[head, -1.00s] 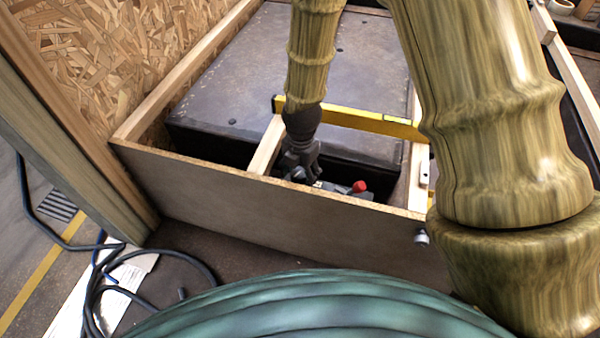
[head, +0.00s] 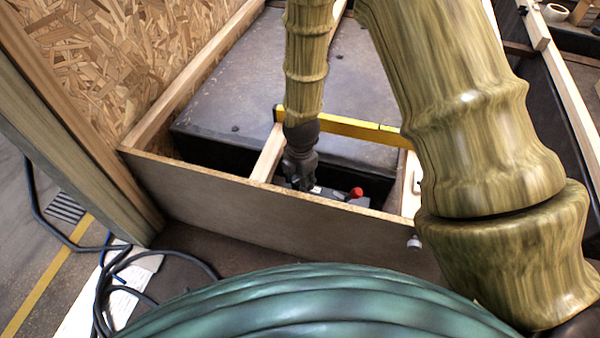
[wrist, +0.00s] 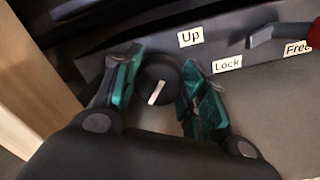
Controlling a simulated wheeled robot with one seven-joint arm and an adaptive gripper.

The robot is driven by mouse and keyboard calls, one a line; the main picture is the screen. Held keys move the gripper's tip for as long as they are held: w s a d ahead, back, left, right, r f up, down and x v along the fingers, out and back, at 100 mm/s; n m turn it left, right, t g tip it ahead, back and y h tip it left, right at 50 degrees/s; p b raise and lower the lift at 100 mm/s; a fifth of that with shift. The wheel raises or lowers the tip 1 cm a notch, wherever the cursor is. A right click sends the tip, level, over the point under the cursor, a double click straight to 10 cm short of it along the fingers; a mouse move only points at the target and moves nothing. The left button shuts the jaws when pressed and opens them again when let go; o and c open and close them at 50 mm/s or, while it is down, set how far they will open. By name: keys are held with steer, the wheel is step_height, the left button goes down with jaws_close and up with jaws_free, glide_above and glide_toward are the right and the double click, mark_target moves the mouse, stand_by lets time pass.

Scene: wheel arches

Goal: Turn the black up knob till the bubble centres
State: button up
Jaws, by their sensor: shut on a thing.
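In the wrist view, the black knob (wrist: 153,78) with a white pointer line sits between the green-padded fingers of my gripper (wrist: 163,68). The gripper is shut on it, one finger at each side. The pointer line leans a little right of straight up in the picture. An "Up" label (wrist: 190,37) is just beyond the knob to the right. In the head view, my gripper (head: 300,181) reaches down inside the wooden frame and hides the knob. A yellow spirit level (head: 345,125) lies across the frame behind it; its bubble cannot be made out.
To the knob's right are a "Lock" label (wrist: 227,64), a "Free" label (wrist: 297,48) and a grey lever with a red end (head: 356,192). A wooden board (head: 220,205) walls the near side. A timber strip (head: 268,153) stands close left of my gripper.

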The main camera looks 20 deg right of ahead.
steer(key=m+p, duration=0.1)
steer(key=p, duration=0.1)
steer(key=m+p, duration=0.4)
steer(key=shift+s+r+p, duration=0.1)
steer(key=shift+r+p, duration=0.2)
steer(key=m+p, duration=0.4)
steer(key=shift+f+m, duration=0.1)
steer(key=shift+m, duration=0.2)
steer(key=m+p, duration=0.4)
steer(key=m, duration=0.1)
steer(key=shift+s+h, duration=0.1)
steer(key=shift+h, duration=0.2)
steer(key=m+p, duration=0.2)
steer(key=m, duration=0.3)
steer(key=shift+f+p, duration=0.1)
steer(key=shift+p, duration=0.25)
steer(key=m+p, duration=0.2)
steer(key=m, duration=0.3)
steer(key=shift+g, duration=0.3)
steer(key=m+p, duration=0.2)
steer(key=m, duration=0.4)
steer(key=shift+f, duration=0.1)
steer(key=m+p, duration=0.1)
steer(key=m, duration=0.4)
steer(key=shift+a, duration=0.1)
steer(key=m+p, duration=0.1)
steer(key=m, duration=0.4)
steer(key=shift+f, duration=0.1)
